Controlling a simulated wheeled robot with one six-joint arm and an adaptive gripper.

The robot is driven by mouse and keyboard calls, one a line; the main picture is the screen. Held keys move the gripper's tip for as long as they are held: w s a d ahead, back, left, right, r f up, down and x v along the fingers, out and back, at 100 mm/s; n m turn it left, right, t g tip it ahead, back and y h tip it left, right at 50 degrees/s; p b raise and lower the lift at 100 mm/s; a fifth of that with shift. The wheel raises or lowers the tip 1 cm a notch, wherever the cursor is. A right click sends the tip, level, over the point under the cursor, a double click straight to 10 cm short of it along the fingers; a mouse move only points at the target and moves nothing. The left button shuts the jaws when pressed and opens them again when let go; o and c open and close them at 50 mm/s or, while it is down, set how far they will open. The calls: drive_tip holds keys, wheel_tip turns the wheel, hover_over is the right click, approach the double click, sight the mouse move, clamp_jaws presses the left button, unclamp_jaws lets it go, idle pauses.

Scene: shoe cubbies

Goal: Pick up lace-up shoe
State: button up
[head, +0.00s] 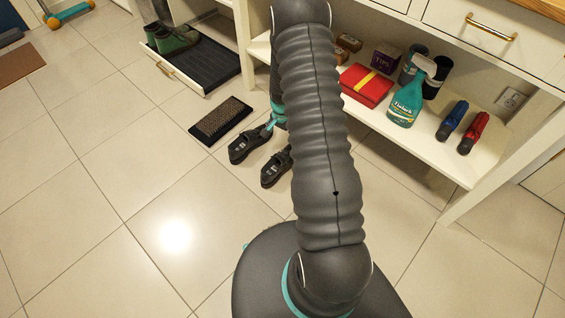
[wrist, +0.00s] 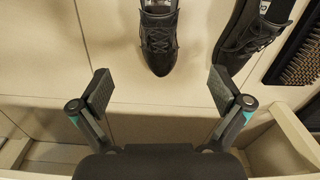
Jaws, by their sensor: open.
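Two black shoes stand side by side on the tiled floor. One lace-up shoe (wrist: 159,40), its laces visible, lies ahead between my open fingers in the wrist view, with its heel end cut off by the top edge. In the head view this shoe (head: 274,168) is partly hidden by my arm. The other black shoe (wrist: 250,35) is to its right in the wrist view; the head view shows it on the left (head: 246,144). My gripper (wrist: 160,92) is open and empty, its fingertips short of the near shoe's toe. In the head view my arm hides most of the gripper.
A dark bristle mat (head: 221,120) lies beside the shoes. A pulled-out tray (head: 200,65) holds green boots. The low shelf (head: 420,145) carries a red box (head: 365,86) and a spray bottle (head: 406,103).

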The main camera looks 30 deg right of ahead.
sight(286, 154)
drive_tip(key=f, duration=1)
drive_tip(key=shift+s+d+f+b, duration=0.15)
drive_tip(key=shift+d+f+b, duration=0.05)
drive_tip(key=shift+f+b, duration=0.2)
drive_tip(key=shift+w+f, duration=0.15)
drive_tip(key=shift+f, duration=1.2)
drive_tip(key=shift+w+f, duration=0.1)
drive_tip(key=shift+f, duration=1.25)
drive_tip(key=c, duration=1.6)
drive_tip(key=shift+o, duration=0.2)
drive_tip(key=shift+r, duration=0.15)
drive_tip(key=shift+r, duration=0.4)
drive_tip(key=r, duration=0.2)
drive_tip(key=d+r, duration=0.1)
drive_tip(key=r, duration=0.1)
drive_tip(key=shift+s, duration=0.35)
drive_tip(key=s+d+r, duration=0.6)
drive_tip(key=d, duration=0.2)
drive_tip(key=shift+d, duration=0.2)
